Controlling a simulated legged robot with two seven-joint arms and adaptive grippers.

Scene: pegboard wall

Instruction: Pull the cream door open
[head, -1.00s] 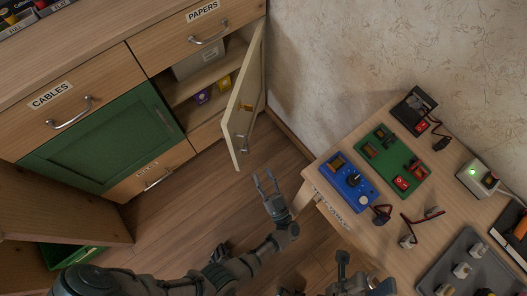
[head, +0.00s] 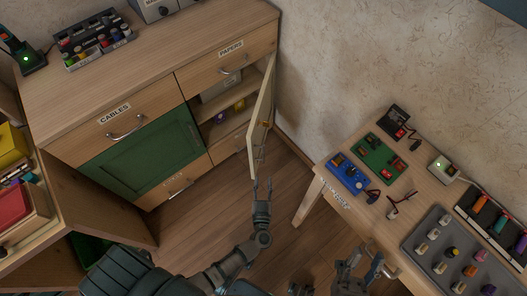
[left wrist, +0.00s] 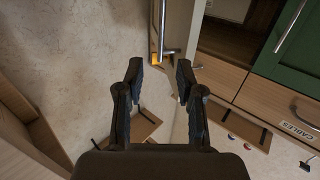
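The cream door (head: 261,115) of the wooden cabinet stands swung open, seen nearly edge-on, with shelves showing behind it. In the left wrist view the cream door (left wrist: 181,30) is ahead, with its grey bar handle (left wrist: 164,28) and an orange patch beside it. My left gripper (head: 263,184) is just below the door's lower end in the head view. Its two fingers (left wrist: 157,75) are apart with nothing between them, and it seems clear of the handle. My right gripper (head: 366,262) is at the bottom near the table; whether its fingers are apart is unclear.
The green door (head: 145,155) and the CABLES drawer (head: 115,125) are shut. A wooden table (head: 395,235) with electronic boards and a grey tray (head: 440,240) stands at the right. Bare floor (head: 215,215) lies between cabinet and table.

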